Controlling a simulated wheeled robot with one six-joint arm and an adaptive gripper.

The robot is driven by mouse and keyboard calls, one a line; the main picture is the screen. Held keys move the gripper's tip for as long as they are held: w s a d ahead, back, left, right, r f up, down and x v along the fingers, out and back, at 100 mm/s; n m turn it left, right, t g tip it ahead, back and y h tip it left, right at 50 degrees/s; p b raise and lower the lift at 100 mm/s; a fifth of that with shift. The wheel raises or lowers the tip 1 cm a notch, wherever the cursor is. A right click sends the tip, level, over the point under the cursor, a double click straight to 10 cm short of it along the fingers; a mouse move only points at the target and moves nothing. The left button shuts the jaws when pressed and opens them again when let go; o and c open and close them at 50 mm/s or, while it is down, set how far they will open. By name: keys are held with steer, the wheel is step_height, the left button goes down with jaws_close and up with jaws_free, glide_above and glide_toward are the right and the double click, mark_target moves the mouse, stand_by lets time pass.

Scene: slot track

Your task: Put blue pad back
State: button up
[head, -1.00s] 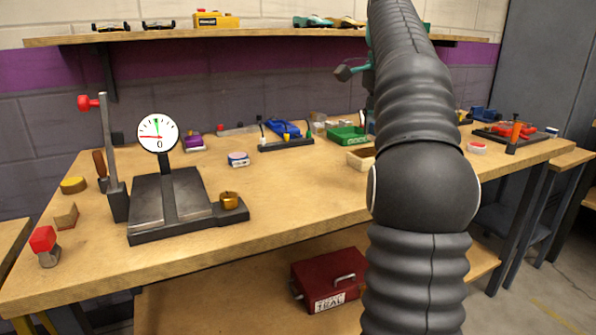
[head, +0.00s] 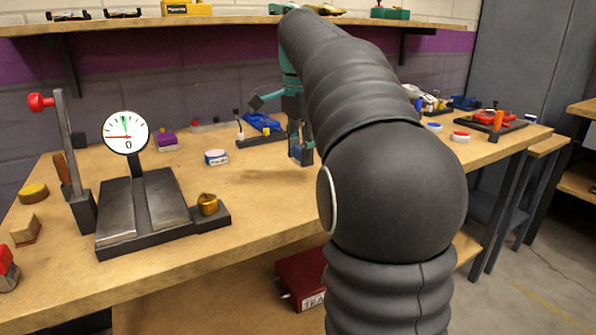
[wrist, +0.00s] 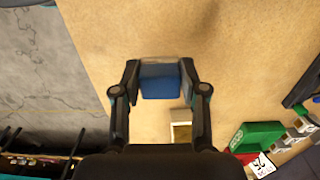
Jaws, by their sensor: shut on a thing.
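My gripper (head: 301,158) hangs fingers down over the middle of the workbench, left of my arm. In the wrist view its two fingers (wrist: 160,85) are shut on a blue block-like pad (wrist: 160,81), one finger on each side. I cannot tell whether the pad touches the bench.
A dial gauge stand (head: 144,215) is at left. A black rack with a blue part (head: 262,123) stands behind.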

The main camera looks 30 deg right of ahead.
mark_target(298, 160)
steer(key=shift+a+f, duration=0.3)
steer(key=shift+f, duration=0.2)
steer(key=shift+f+b, duration=0.4)
steer(key=shift+f, duration=1.25)
steer(key=shift+f, duration=0.15)
steer(key=o, duration=1)
step_height(298, 160, up, 12)
steer(key=shift+r+p, duration=0.15)
steer(key=shift+p, duration=0.55)
